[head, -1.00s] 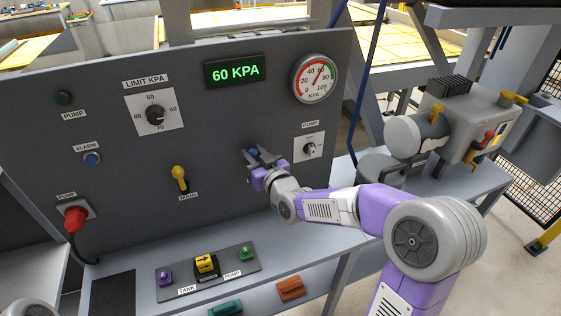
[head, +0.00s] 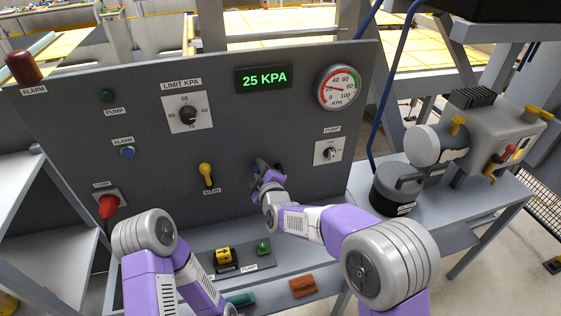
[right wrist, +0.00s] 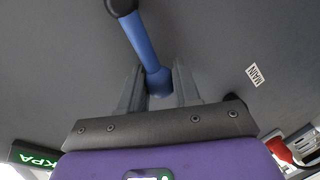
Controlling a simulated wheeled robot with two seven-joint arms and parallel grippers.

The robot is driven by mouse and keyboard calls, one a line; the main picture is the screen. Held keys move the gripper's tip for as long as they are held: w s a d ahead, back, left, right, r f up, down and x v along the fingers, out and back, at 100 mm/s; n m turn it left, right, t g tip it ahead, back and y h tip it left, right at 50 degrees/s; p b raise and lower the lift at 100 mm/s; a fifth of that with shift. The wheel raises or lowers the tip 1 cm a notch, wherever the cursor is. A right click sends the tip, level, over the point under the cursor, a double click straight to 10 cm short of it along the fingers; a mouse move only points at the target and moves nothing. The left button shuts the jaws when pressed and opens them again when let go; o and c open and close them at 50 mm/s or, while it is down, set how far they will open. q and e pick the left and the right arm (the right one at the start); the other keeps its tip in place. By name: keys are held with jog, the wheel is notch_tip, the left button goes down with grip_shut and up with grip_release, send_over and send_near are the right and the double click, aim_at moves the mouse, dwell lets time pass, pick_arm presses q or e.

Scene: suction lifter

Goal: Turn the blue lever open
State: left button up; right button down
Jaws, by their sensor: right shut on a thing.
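The blue lever (right wrist: 146,48) shows in the right wrist view, running from a dark end at the top down between my fingers. My right gripper (right wrist: 157,90) is shut on its lower end, one finger on each side. In the head view my right gripper (head: 262,172) is at the grey panel (head: 300,125), right of the yellow MAIN lever (head: 207,173). It hides most of the blue lever there. My left arm comes in at the lower left of the head view; its gripper is out of sight below the frame.
A green display (head: 263,78) reads 25 KPA beside a round gauge (head: 338,87). A PUMP knob (head: 329,153) is right of my right gripper.

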jog(key=shift+s+a+f+n+h+p, duration=0.1)
jog(key=shift+a+f+n+h+p, duration=0.1)
jog(key=shift+f+n, duration=0.3)
jog(key=shift+s+a+f+n+h+p, duration=0.1)
jog(key=shift+a+f+n+h+p, duration=0.15)
jog(key=shift+n, duration=0.35)
jog(key=shift+f+n+h, duration=0.25)
jog(key=shift+f+n, duration=0.65)
jog(key=shift+n, duration=0.2)
jog(key=shift+w+d+f, duration=0.1)
jog(key=c, duration=0.8)
grip_release()
jog(key=p+v, duration=0.1)
jog(key=v, duration=0.6)
jog(key=shift+s, duration=0.35)
